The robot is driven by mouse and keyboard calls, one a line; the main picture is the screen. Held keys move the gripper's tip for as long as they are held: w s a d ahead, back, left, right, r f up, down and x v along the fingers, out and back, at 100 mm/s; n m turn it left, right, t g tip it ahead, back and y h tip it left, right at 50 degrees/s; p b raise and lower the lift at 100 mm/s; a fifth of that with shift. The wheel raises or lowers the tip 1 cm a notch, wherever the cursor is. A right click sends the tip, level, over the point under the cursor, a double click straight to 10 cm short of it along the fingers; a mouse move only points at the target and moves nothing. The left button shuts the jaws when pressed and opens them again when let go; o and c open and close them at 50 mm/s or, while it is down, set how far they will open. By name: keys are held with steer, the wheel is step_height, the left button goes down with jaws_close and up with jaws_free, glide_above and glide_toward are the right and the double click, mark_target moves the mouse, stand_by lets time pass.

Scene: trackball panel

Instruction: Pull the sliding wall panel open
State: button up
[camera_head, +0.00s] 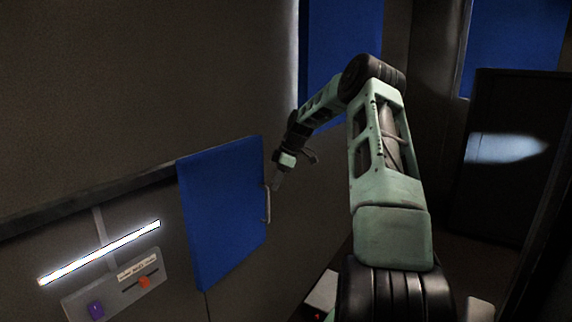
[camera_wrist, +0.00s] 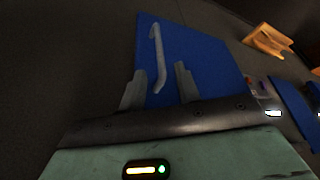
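The blue sliding wall panel (camera_head: 222,215) is on the wall at centre-left in the head view. It has a pale vertical bar handle (camera_head: 267,203) along its right edge. In the wrist view the panel (camera_wrist: 205,65) lies ahead, and its handle (camera_wrist: 158,58) appears in front of and between the fingers. My gripper (camera_head: 277,180) is by the handle in the head view. In the wrist view my gripper (camera_wrist: 158,85) has its two fingers spread apart, with the handle's lower end near the gap. Whether the handle lies between the fingertips in depth, I cannot tell.
Left of the panel is a control box (camera_head: 118,287) with an orange slider knob and a purple knob, below a bright light strip (camera_head: 100,252). A dark cabinet-like panel (camera_head: 505,170) stands at right. In the wrist view a wooden-coloured bracket (camera_wrist: 268,42) juts out at upper right.

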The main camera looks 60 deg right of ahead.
steer(key=b+v, duration=0.1)
steer(key=v, duration=0.8)
steer(key=shift+w, duration=0.1)
stand_by(0.3)
